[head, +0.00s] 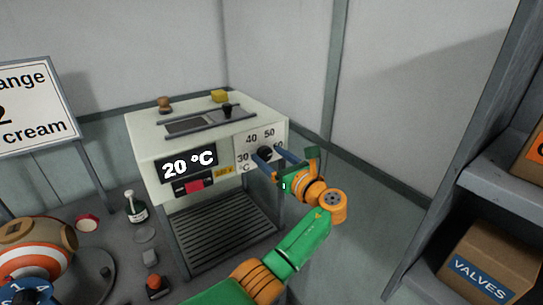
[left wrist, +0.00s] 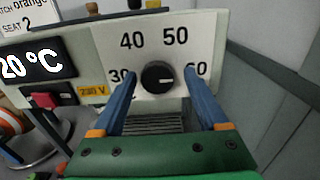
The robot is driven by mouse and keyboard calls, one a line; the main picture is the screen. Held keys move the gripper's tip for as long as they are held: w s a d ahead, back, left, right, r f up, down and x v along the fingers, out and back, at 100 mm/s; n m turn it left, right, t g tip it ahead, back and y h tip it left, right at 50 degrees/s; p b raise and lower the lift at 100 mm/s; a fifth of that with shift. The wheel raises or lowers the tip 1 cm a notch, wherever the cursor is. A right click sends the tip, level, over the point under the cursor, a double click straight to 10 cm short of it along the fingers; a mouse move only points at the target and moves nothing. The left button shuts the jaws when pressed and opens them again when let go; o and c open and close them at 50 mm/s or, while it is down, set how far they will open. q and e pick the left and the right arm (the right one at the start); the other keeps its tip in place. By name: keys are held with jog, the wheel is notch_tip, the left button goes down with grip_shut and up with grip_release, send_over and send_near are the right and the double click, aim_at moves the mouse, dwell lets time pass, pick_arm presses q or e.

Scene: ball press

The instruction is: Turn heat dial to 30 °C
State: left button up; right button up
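The heat dial is a round black knob (head: 265,153) on a white scale plate at the right of the machine's front. In the left wrist view the knob (left wrist: 158,76) sits below the numbers 40 and 50, with 30 to its left and 60 to its right. A small pale mark shows on the knob's right side. The display (head: 189,164) reads 20 °C. My left gripper (head: 272,152) is open, its blue fingers on either side of the knob, with gaps visible in the left wrist view (left wrist: 160,78). My right gripper is out of view.
The machine (head: 215,130) has a red switch (head: 194,187) under the display and a slatted grille (head: 222,238) below. A small bottle (head: 136,207) and an orange-and-white ball (head: 35,245) stand at left. A shelf with a VALVES box (head: 485,268) is at right.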

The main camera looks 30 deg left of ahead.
pick_arm(q)
jog(key=shift+s+a+r, duration=0.1)
jog(key=shift+s, duration=0.1)
jog(key=c, duration=0.7)
grip_shut()
